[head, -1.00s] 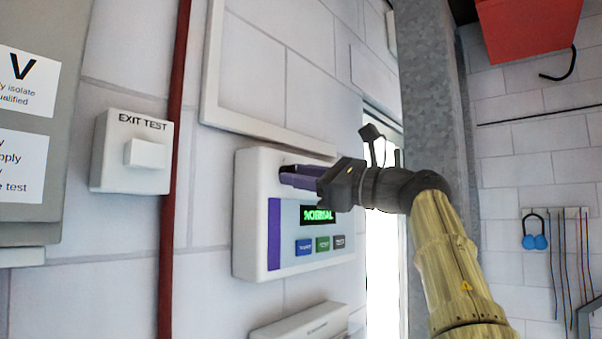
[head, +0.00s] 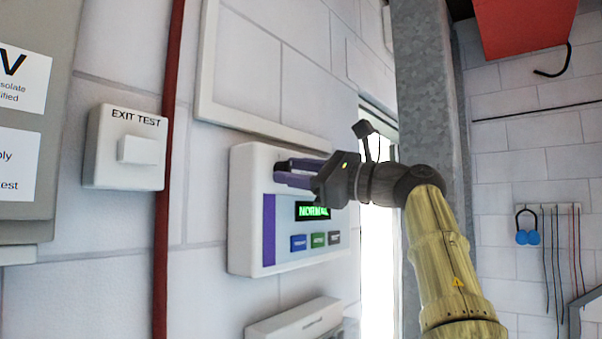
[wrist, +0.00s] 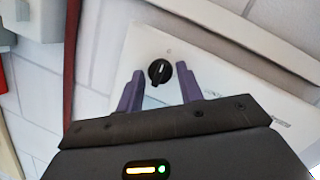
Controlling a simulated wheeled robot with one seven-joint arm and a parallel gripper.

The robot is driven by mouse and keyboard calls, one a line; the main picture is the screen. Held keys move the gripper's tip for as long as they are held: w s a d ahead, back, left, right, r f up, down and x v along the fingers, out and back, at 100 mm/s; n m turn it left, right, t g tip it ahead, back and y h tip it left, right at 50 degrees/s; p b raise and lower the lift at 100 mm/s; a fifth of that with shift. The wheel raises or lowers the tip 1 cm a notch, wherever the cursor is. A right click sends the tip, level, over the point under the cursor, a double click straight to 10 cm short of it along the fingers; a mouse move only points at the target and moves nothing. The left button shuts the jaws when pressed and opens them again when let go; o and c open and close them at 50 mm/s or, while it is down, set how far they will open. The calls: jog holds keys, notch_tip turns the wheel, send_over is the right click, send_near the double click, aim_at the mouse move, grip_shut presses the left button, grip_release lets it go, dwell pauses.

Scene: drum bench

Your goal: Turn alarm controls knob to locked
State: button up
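The alarm control panel (head: 240,230) is a white box on the wall with a purple stripe, a green display reading "NORMAL" and a row of small buttons. Its black round knob (wrist: 159,72) shows in the wrist view, with a light mark on its face, between and just beyond my gripper's two purple fingers. My gripper (wrist: 160,88) is open, and the fingers stand apart on either side of the knob with gaps visible. In the head view my gripper (head: 283,172) reaches the panel's upper part from the right, and the fingers hide the knob there.
A white "EXIT TEST" box (head: 125,148) and a red pipe (head: 170,150) are left of the panel. A white frame (head: 260,125) is above it and a white box (head: 300,322) below. A galvanised column (head: 428,90) stands behind my arm at the right.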

jog(key=shift+d, duration=0.15)
jog(key=b+v, duration=0.4)
jog(key=v, duration=1.3)
jog(key=shift+b, duration=0.4)
jog(key=shift+s, duration=0.1)
